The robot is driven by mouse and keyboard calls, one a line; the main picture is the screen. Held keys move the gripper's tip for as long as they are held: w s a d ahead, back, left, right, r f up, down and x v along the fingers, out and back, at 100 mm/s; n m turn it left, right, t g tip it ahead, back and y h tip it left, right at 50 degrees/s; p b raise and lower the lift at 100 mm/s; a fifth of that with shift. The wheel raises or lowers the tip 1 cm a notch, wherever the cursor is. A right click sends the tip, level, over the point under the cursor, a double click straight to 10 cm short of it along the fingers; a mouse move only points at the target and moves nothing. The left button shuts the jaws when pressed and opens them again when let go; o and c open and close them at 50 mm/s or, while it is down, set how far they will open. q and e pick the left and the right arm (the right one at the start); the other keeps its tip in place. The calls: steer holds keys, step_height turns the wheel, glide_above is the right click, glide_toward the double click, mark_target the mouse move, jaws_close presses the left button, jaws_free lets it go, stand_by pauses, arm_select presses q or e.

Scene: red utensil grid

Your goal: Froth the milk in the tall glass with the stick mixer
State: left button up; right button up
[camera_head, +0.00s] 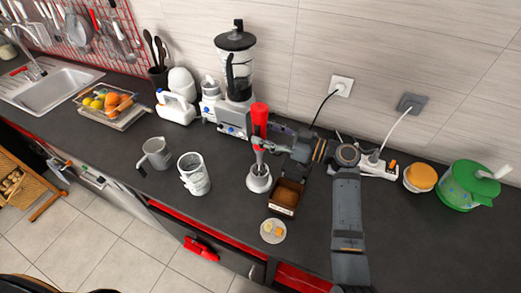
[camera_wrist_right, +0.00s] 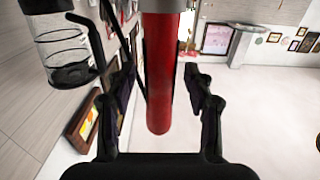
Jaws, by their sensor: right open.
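The stick mixer (camera_head: 260,116) stands upright on the dark counter, with a red handle, a grey shaft and a pale bell-shaped foot. My right gripper (camera_head: 264,145) reaches it from the right, just below the red handle. In the right wrist view the red handle (camera_wrist_right: 158,75) lies between the two spread fingers of the right gripper (camera_wrist_right: 160,82), with gaps at both sides. The tall glass (camera_head: 194,175), whitish with a handle, stands on the counter left of the mixer. Its contents are hard to make out. My left gripper is not in view.
A grey jug (camera_head: 157,153) stands left of the glass. A blender (camera_head: 235,70) is behind the mixer. A brown box (camera_head: 286,197) and small plate (camera_head: 273,231) lie near the front edge. A power strip (camera_head: 377,166) and green container (camera_head: 470,187) are at right.

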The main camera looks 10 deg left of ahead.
mark_target(267, 117)
steer(key=c, duration=0.8)
steer(key=shift+r, duration=0.15)
steer(key=shift+c, duration=0.9)
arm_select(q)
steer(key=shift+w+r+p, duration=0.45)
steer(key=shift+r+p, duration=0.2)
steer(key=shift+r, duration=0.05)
arm_select(e)
steer(key=shift+r, duration=1.5)
arm_select(q)
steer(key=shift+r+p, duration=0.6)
steer(key=shift+p, duration=0.05)
arm_select(e)
steer(key=shift+r, duration=1.3)
steer(key=shift+r+p, duration=0.65)
steer(key=shift+r, duration=0.8)
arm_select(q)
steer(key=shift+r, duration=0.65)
